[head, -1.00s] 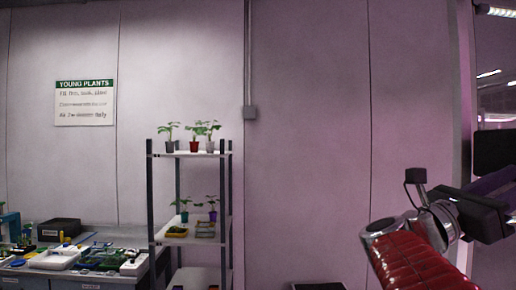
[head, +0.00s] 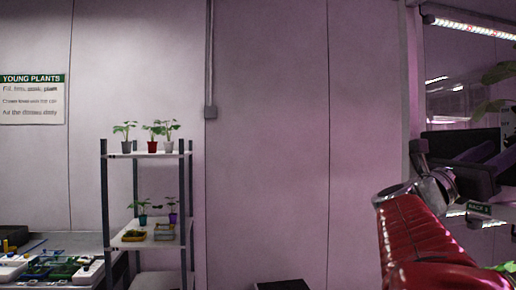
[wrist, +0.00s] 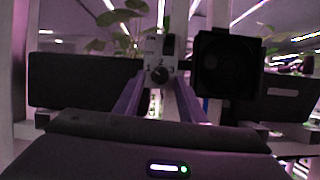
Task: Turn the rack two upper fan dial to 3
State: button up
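In the wrist view, a fan dial (wrist: 159,75), a dark round knob on a pale control plate, shows straight ahead near the picture's middle. A "2" is printed above the knob; which mark the knob points to is too small to tell. A black boxy fan (wrist: 229,64) stands just right of the plate. My gripper (wrist: 157,92) has its two purple fingers apart, one on each side of the dial in the picture, with nothing between them. Whether they touch it cannot be told. In the head view, my gripper's dark body (head: 465,172) is at the right; its fingertips are unclear.
A rack sign (head: 479,208) shows at the right edge, its number unclear. A shelf (head: 118,155) with potted plants stands against the wall at left, beside a cluttered bench (head: 60,242). Leaves (wrist: 95,45) hang left of the dial plate. Bare wall lies between shelf and arm.

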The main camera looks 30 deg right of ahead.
jog(key=shift+x, duration=1)
jog(key=shift+c, duration=0.6)
grip_shut()
